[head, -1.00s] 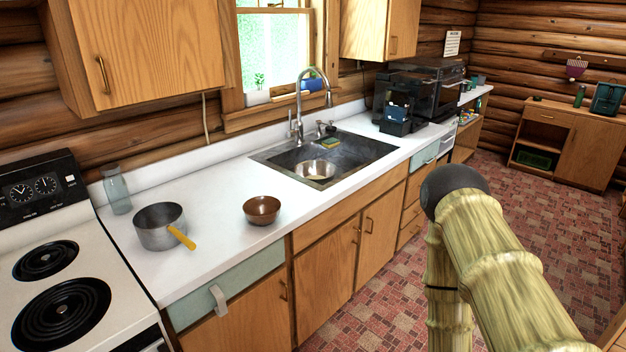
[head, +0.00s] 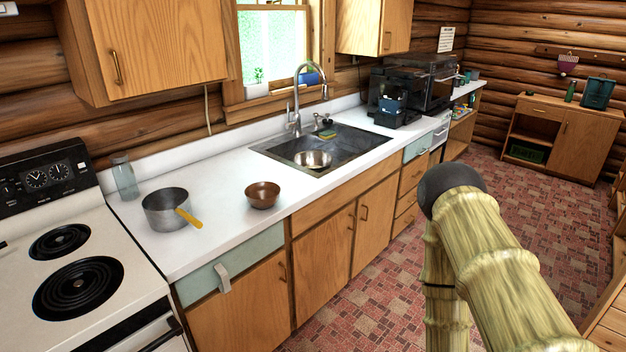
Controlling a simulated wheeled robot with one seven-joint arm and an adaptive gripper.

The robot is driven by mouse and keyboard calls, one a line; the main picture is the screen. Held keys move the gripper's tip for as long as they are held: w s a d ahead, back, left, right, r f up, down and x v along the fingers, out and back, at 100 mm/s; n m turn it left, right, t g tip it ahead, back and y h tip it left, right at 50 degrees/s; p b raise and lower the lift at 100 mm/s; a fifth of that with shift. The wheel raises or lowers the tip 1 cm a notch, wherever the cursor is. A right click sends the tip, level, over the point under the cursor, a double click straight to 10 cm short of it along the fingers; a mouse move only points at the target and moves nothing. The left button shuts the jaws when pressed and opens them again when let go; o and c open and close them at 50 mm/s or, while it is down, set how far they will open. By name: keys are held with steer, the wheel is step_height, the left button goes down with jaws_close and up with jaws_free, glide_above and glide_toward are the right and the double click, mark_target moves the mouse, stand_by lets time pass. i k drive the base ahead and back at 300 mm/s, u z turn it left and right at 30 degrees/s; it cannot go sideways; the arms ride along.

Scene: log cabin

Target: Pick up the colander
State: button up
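No object is plainly a colander from here. A round metal bowl (head: 312,161) sits inside the sink (head: 280,150); it could be the colander, but I cannot make out holes. A small brown bowl (head: 262,197) stands upright on the white counter (head: 225,175), between the sink and a grey saucepan (head: 164,212) with a yellow handle. My bamboo-textured arm rises at the lower right, over the floor and apart from the counter. My gripper is not visible.
A stove (head: 75,255) stands left of the counter, and a glass bottle (head: 124,180) near its back edge. A tall faucet (head: 296,100) arches over the sink. Dark appliances (head: 400,98) fill the counter's far end. Tiled floor (head: 365,315) is open in front of the cabinets.

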mark_target(323, 156)
steer(key=z, duration=1.1)
steer(key=i, duration=1.35)
steer(key=u, duration=0.8)
steer(key=i, duration=0.75)
steer(key=u, duration=0.8)
